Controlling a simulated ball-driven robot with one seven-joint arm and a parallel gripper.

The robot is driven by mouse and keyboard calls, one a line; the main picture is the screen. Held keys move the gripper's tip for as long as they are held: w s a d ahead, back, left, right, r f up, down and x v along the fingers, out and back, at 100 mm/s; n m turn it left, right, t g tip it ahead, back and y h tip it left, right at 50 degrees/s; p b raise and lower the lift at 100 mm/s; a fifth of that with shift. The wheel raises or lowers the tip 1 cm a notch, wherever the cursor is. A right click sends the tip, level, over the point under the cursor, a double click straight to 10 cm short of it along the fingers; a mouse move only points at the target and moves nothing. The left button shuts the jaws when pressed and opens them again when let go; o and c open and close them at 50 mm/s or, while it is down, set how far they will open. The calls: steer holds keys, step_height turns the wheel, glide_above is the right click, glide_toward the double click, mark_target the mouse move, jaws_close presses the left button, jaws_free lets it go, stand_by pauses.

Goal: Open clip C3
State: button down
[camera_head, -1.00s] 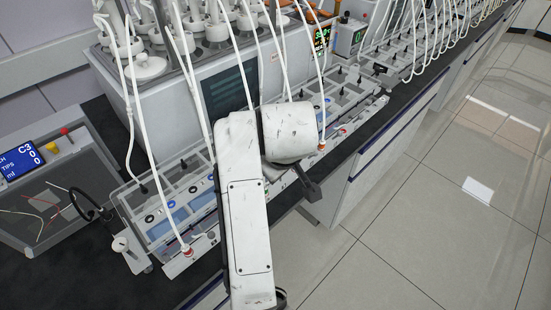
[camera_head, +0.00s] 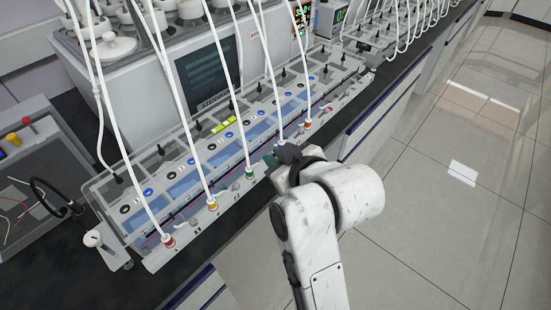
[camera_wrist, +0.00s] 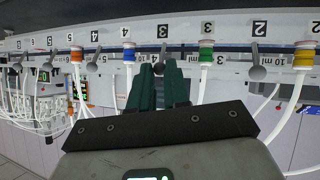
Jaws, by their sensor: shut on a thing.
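My gripper (camera_wrist: 160,82) has dark green fingers, closed together at the rail in the wrist view. Between their tips is a dark grey clip (camera_wrist: 158,68) by a label 3, between the blue and green fittings; I take it as clip C3. Its lever is mostly hidden by the fingers, so I cannot tell its position. In the head view my gripper (camera_head: 274,159) reaches the front rail just right of the green fitting (camera_head: 249,173); the clip there is hidden.
Red (camera_head: 168,241), yellow (camera_head: 212,204) and orange (camera_head: 307,124) fittings with white tubes line the rail. Neighbouring grey clips (camera_wrist: 257,73) (camera_wrist: 91,67) stand close on either side. The floor (camera_head: 440,220) to the right is clear.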

steer(key=shift+f, duration=0.1)
stand_by(0.3)
steer(key=c, duration=1.1)
jaws_free()
steer(key=shift+s, duration=0.1)
steer(key=v, duration=1)
steer(key=shift+s+d+r, duration=0.2)
steer(key=shift+s+r, duration=0.05)
